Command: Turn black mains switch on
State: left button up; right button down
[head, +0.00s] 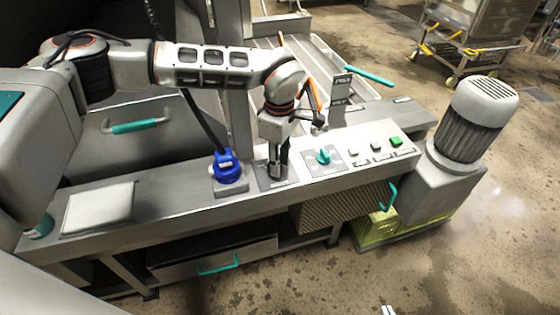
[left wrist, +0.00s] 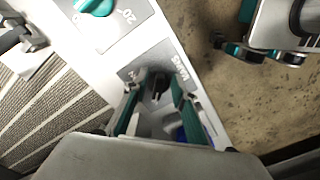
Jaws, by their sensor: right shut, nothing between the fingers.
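The black mains switch (left wrist: 158,84) sits on a grey plate (left wrist: 178,68) marked MAINS in the left wrist view. My left gripper (head: 276,174) points down over this plate, between the blue plug and the teal dial, and hides the switch in the head view. In the left wrist view my left gripper's teal-lined fingers (left wrist: 157,98) stand apart, one on each side of the switch; I cannot tell whether they touch it. My right gripper (head: 388,310) shows only its tips at the bottom edge of the head view, shut and empty, away from the panel.
A blue plug (head: 228,167) stands left of the mains plate. A teal dial (head: 324,157) and several buttons, one green (head: 396,142), are to the right. A motor (head: 470,120) stands at the right end. The floor in front is clear.

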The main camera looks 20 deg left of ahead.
pick_arm(q)
grip_shut()
